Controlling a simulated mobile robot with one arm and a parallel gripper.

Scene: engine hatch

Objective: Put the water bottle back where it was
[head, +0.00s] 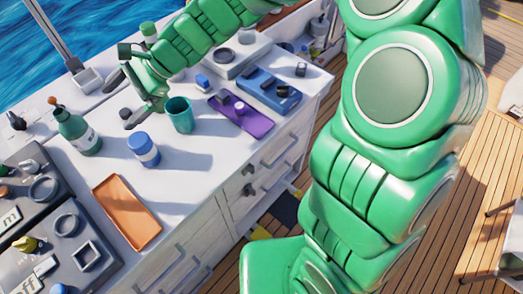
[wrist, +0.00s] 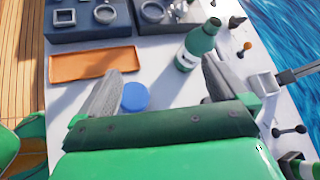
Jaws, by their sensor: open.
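A white bottle with a blue cap and blue band (head: 143,148) stands upright on the white counter. In the wrist view its round blue cap (wrist: 135,97) shows low between the fingers, nearer the left one. I cannot tell which is the water bottle. My gripper (head: 122,98) is open and empty above the counter, apart from both bottles. It also shows in the wrist view (wrist: 160,78).
An orange tray (head: 127,211) lies empty at the counter's front. A teal cup (head: 180,114) stands right of the blue-capped bottle. A purple tray (head: 240,115) and blue tray (head: 268,90) hold small parts. Grey boards (head: 70,240) with rings lie at left.

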